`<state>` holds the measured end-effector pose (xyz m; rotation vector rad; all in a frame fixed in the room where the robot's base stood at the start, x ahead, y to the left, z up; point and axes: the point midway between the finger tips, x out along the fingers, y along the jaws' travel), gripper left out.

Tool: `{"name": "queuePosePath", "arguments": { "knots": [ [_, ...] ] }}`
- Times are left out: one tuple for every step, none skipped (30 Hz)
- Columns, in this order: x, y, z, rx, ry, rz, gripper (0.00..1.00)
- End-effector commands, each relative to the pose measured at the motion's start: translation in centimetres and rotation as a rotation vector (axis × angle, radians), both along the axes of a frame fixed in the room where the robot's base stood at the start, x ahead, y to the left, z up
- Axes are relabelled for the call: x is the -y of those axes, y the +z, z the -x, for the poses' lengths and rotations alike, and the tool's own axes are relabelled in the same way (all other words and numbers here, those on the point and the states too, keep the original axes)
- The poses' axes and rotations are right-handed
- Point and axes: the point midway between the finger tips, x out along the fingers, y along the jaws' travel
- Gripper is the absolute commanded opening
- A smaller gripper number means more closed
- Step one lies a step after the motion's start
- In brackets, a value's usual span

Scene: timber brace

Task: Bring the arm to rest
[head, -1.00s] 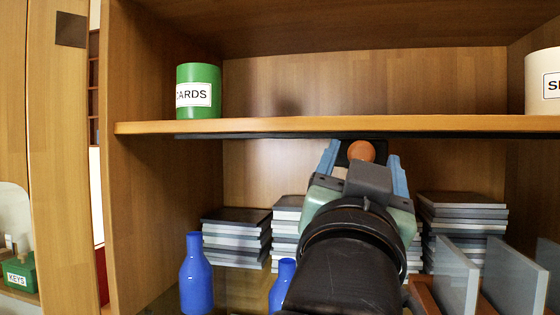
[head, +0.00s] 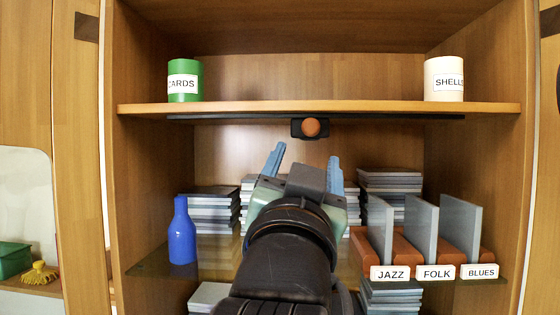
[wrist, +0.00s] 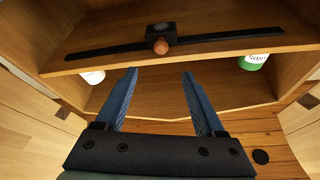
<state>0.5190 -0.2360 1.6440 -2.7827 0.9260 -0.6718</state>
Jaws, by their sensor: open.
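My gripper (head: 307,156) is in front of the cabinet, with its two blue fingers spread and nothing between them. In the wrist view my gripper (wrist: 160,72) also shows open and empty. An orange knob (head: 311,127) on a black block sits on a dark rail (head: 220,118) along the underside of the wooden shelf (head: 310,109). In the head view the knob shows just above the fingertips. In the wrist view the knob (wrist: 161,46) is beyond the fingertips and apart from them. My arm hides part of the lower shelf.
A green CARDS can (head: 184,82) and a cream SHELLS can (head: 443,80) stand on the shelf. Below are a blue bottle (head: 182,232), stacks of grey cases (head: 212,212) and a brown rack (head: 402,245) labelled JAZZ, FOLK and BLUES. Side walls flank the opening.

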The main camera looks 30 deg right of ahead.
Motion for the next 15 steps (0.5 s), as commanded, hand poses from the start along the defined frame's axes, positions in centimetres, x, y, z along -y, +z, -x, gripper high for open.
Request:
{"name": "queuePosePath", "arguments": {
  "knots": [
    [0.0,0.0,0.0,-0.001,0.000,-0.001,0.71],
    [0.0,0.0,0.0,-0.001,0.000,-0.001,0.71],
    [0.0,0.0,0.0,-0.001,0.000,-0.001,0.71],
    [0.0,0.0,0.0,-0.001,0.000,-0.001,0.71],
    [0.0,0.0,0.0,0.000,0.000,0.000,0.71],
    [0.0,0.0,0.0,0.000,0.000,0.000,0.71],
    [0.0,0.0,0.0,0.000,0.000,0.000,0.71],
    [0.0,0.0,0.0,0.000,0.000,0.000,0.71],
    [0.0,0.0,0.0,0.000,0.000,0.000,0.71],
    [0.0,0.0,0.0,0.000,0.000,0.000,0.71],
    [0.0,0.0,0.0,0.000,0.000,0.000,0.71],
    [-0.6,-0.1,0.0,0.003,0.013,0.009,0.71],
    [-1.4,-0.1,-0.1,0.009,0.030,0.021,0.71],
    [-2.4,-0.2,-0.1,0.015,0.052,0.038,0.71],
    [-4.1,-0.1,0.0,0.030,0.090,0.069,0.71]
  ]
}}
